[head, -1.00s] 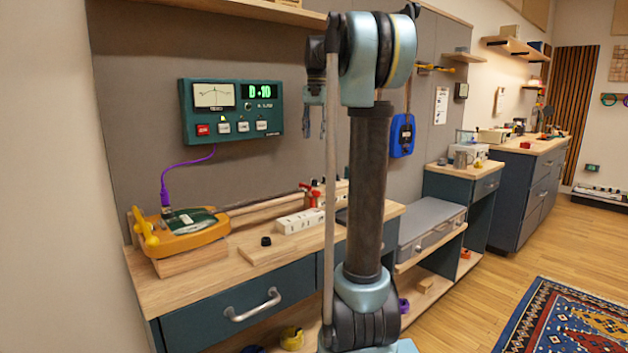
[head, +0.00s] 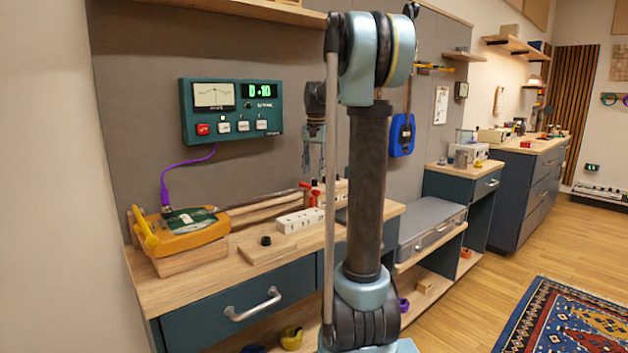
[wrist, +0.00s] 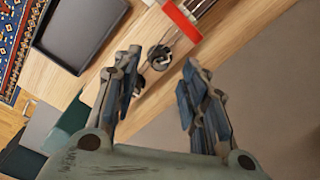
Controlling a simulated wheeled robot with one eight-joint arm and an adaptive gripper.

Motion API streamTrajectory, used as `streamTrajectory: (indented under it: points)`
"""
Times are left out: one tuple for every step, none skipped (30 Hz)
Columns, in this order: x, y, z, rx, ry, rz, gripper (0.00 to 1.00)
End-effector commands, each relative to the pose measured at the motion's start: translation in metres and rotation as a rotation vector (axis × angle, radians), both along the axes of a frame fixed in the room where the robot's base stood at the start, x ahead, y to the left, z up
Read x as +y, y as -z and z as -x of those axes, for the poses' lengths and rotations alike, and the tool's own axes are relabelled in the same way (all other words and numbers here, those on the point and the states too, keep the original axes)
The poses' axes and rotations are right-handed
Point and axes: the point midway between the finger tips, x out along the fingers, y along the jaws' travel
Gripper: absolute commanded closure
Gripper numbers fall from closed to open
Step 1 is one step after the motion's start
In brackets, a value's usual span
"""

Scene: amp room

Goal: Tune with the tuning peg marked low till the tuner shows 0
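The tuner (head: 232,111) is a green wall box with a needle dial and a green readout that looks like "D +10" or "0 +10". A stringed instrument (head: 185,232) with an orange-yellow body lies on the bench, its neck running right to red pegs (head: 312,192). In the wrist view a round metal piece with a dark centre (wrist: 160,57) lies beyond the fingertips, beside a red part (wrist: 182,20). I cannot read any peg marking. My gripper (wrist: 160,72) is open and empty; in the head view it hangs fingers down above the pegs, partly behind my arm.
The wooden bench (head: 215,275) carries a white block with dark slots (head: 299,220) and a board with a small black knob (head: 265,241). A purple cable (head: 180,165) links tuner and instrument. A dark tray (wrist: 80,35) shows in the wrist view. The wall panel stands close behind.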

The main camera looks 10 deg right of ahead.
Motion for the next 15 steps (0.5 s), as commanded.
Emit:
streamTrajectory:
  points:
    - [0.0, 0.008, 0.0, 0.0, 0.0, 0.0, 0.6]
    - [0.0, 0.012, 0.0, 0.0, 0.0, 0.0, 0.6]
    - [0.0, 0.017, 0.0, 0.0, 0.0, 0.0, 0.6]
    - [0.0, 0.021, 0.0, 0.0, 0.0, 0.0, 0.6]
    - [0.001, 0.024, 0.0, 0.0, 0.0, 0.0, 0.6]
    - [0.001, 0.028, 0.0, 0.0, 0.0, 0.0, 0.6]
    - [0.001, 0.03, 0.0, 0.0, 0.0, 0.0, 0.6]
    - [0.001, 0.032, 0.0, 0.0, 0.0, 0.0, 0.6]
    - [0.001, 0.034, 0.0, 0.0, 0.0, 0.0, 0.6]
    - [0.001, 0.036, 0.0, 0.0, 0.0, 0.0, 0.6]
    - [0.001, 0.037, 0.0, 0.0, 0.0, 0.0, 0.6]
    - [0.001, 0.038, 0.0, 0.0, 0.0, 0.0, 0.6]
    - [0.001, 0.038, 0.0, 0.0, 0.0, 0.0, 0.6]
    - [0.001, 0.039, 0.0, 0.0, 0.0, 0.0, 0.6]
    - [0.001, 0.039, 0.0, 0.0, 0.0, 0.0, 0.6]
